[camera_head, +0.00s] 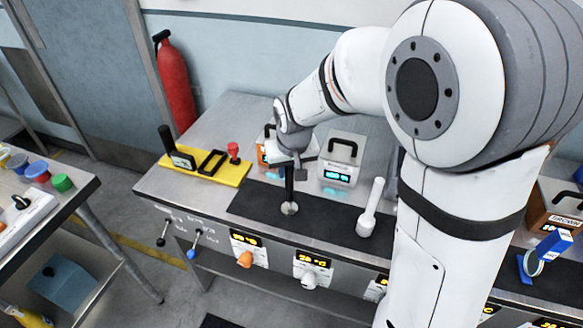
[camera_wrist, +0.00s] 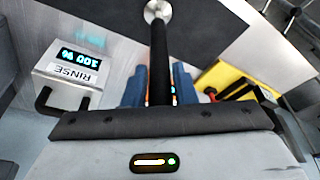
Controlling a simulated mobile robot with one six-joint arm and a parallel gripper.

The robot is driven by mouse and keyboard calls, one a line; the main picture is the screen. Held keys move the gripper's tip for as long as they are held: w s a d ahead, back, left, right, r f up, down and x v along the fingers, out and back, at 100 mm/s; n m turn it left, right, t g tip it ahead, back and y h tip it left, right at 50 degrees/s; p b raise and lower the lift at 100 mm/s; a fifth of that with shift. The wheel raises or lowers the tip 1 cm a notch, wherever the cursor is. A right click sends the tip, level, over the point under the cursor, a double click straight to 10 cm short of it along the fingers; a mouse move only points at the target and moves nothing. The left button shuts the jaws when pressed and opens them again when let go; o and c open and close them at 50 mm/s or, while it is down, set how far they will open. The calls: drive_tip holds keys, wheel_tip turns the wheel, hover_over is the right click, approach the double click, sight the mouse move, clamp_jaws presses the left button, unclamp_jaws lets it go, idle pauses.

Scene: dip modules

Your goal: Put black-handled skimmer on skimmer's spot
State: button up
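The black-handled skimmer (camera_head: 289,186) hangs roughly upright below my gripper (camera_head: 288,158), with its small round metal head (camera_head: 289,208) at the bottom. The head appears over the dark mat (camera_head: 250,201); I cannot tell whether it touches. In the wrist view the black handle (camera_wrist: 160,60) runs between the two blue fingers of my gripper (camera_wrist: 159,88), which sit close on either side of it. The metal head (camera_wrist: 157,11) shows at the top edge there. I cannot make out a marking for the skimmer's spot.
A yellow board (camera_head: 232,175) with black fixtures and a red knob lies left of the skimmer. A box labelled RINSE (camera_wrist: 75,70) shows at right in the head view (camera_head: 341,160).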

drive_tip(key=o, duration=0.3)
drive_tip(key=shift+o, duration=0.2)
drive_tip(key=a+v, duration=0.1)
drive_tip(key=v, duration=1.1)
drive_tip(key=s+d+f+m, duration=0.1)
drive_tip(key=s+d+f, duration=0.1)
drive_tip(key=s+d, duration=0.5)
drive_tip(key=s+d+f+m, duration=0.1)
drive_tip(key=s+d, duration=0.7)
drive_tip(key=s, duration=0.1)
drive_tip(key=shift+s+f+m+h, duration=0.2)
drive_tip(key=shift+f+m+h, duration=0.2)
